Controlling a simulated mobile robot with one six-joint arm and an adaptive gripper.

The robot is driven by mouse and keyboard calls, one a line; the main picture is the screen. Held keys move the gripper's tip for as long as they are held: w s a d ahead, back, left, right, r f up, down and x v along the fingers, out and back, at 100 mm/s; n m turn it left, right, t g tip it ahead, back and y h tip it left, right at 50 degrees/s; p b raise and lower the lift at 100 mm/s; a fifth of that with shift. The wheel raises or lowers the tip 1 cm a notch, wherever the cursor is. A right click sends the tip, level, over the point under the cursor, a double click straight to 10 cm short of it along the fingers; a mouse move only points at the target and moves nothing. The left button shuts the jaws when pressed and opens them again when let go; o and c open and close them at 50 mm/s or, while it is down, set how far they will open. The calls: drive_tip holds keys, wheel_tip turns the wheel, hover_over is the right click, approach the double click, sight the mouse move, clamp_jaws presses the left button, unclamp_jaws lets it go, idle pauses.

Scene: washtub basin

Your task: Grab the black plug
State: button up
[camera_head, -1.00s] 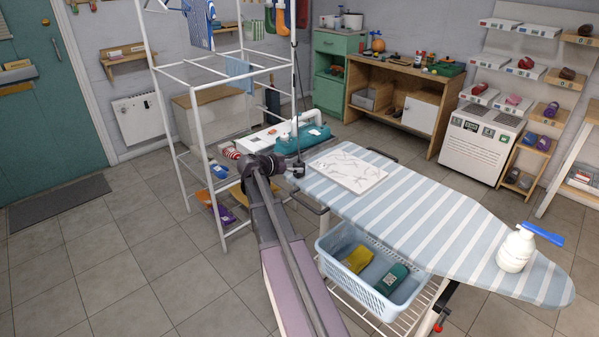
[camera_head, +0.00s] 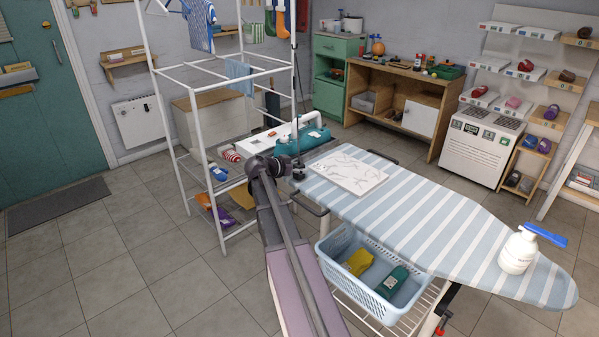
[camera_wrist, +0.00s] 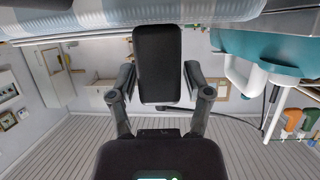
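A black rounded block, which looks like the plug (camera_wrist: 158,62), fills the space between my fingers in the wrist view. My gripper (camera_wrist: 160,82) has one finger on each side of it, spread apart. I cannot tell whether the pads touch it. In the head view, my gripper (camera_head: 291,167) is at the left end of the ironing board, beside the drying rack. Dark parts overlap there, so the plug cannot be made out separately. A thin black cord (camera_wrist: 244,121) curves to the right of the fingers in the wrist view.
The striped ironing board (camera_head: 430,225) lies to the right, with a white patterned sheet (camera_head: 348,177) on its near-left end. The white rack (camera_head: 222,160) stands close on the left. A teal item with a white handle (camera_head: 305,139) is just behind. A blue basket (camera_head: 345,268) sits below.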

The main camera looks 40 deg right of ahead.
sight(299, 164)
clamp_jaws()
drive_tip(key=shift+r, duration=0.25)
wheel_tip(299, 164, up, 4)
drive_tip(key=p, duration=0.4)
drive_tip(key=shift+f, duration=0.15)
drive_tip(key=s+a, duration=0.3)
drive_tip(key=s, duration=0.4)
drive_tip(key=s+a+p, duration=0.1)
drive_tip(key=s+a, duration=0.3)
drive_tip(key=s, duration=0.3)
drive_tip(key=shift+a+r, duration=0.25)
drive_tip(key=shift+r, duration=0.2)
drive_tip(key=shift+s, duration=0.1)
